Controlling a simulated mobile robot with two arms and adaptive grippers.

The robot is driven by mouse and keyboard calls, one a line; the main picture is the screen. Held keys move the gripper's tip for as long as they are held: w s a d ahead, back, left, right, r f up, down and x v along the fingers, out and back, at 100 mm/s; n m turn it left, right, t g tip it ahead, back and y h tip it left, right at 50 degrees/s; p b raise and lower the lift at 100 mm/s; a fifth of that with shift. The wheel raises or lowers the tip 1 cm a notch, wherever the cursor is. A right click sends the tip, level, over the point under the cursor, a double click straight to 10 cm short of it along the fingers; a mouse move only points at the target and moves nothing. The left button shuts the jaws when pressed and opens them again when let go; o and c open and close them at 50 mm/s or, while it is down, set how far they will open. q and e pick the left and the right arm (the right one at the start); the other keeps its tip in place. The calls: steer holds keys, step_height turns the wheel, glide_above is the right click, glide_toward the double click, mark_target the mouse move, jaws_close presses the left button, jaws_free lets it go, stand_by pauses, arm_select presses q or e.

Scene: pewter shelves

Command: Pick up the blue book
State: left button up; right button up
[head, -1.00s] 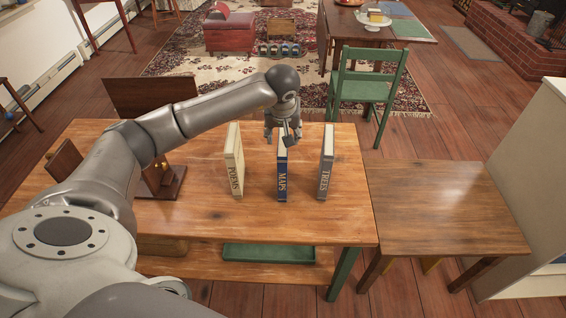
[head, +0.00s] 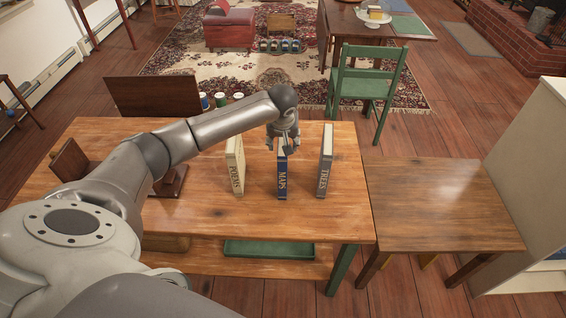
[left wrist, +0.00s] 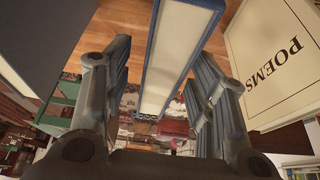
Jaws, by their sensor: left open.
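The blue book (head: 282,176), marked MAPS on its spine, stands upright on the wooden table (head: 210,218) between two other books. My left gripper (head: 283,146) is at the top far end of the blue book in the head view. In the left wrist view, the blue book (left wrist: 178,55) shows its pale page edge and blue cover rims between the two fingers of the left gripper (left wrist: 160,100). The fingers are apart, one on each side of it, with gaps visible. My right gripper is not in view.
The cream POEMS book (head: 235,165) stands to the left and the grey TREES book (head: 325,162) to the right, both close by. A lower side table (head: 445,205) adjoins on the right. The table's front is clear.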

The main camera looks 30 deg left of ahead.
arm_select(q)
steer(key=shift+f+b, duration=0.25)
steer(key=shift+b, duration=0.15)
steer(key=shift+c, duration=0.3)
jaws_close()
stand_by(0.3)
steer(key=shift+r, duration=0.1)
